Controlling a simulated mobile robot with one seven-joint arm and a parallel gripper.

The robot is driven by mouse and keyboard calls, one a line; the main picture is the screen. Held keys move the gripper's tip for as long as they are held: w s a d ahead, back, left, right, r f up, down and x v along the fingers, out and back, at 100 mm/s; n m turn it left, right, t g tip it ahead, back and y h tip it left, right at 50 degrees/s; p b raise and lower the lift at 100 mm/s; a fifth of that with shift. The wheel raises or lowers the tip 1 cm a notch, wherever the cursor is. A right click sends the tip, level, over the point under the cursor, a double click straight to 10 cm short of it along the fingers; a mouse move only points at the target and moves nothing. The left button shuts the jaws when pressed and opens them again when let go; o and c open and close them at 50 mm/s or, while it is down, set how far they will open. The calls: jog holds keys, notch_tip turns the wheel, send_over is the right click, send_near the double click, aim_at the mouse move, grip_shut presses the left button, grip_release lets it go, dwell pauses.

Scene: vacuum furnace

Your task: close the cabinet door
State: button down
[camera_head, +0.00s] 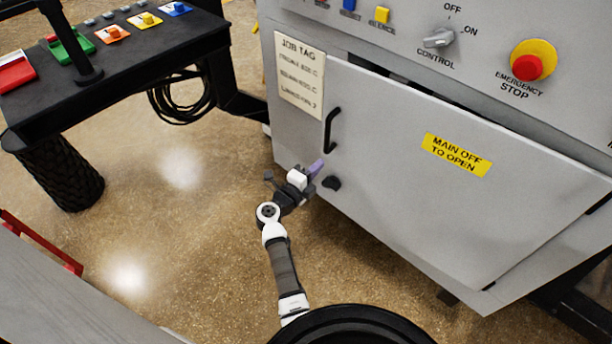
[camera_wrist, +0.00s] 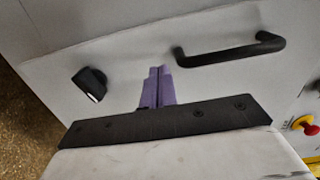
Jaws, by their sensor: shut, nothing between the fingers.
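The cabinet door (camera_head: 400,170) is a grey panel with a yellow "MAIN OFF TO OPEN" label. A dark gap shows along its top edge, so it looks slightly ajar. Its black handle (camera_head: 331,130) is near the left edge, with a black latch knob (camera_head: 332,183) below. My gripper (camera_head: 316,168) is at the door's left side, between handle and knob. In the wrist view its purple fingers (camera_wrist: 157,86) are together and empty, pointing at the door face, with the handle (camera_wrist: 230,52) to the right and the knob (camera_wrist: 89,84) to the left. I cannot tell whether they touch the door.
Above the door is a panel with a control switch (camera_head: 438,38) and a red emergency stop (camera_head: 527,67). A job tag (camera_head: 299,76) hangs left of the door. A black table (camera_head: 120,60) with coloured blocks stands at upper left.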

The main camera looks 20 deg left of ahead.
aim_at(333, 151)
jog(key=shift+p+x, duration=0.3)
jog(key=shift+x, duration=2.4)
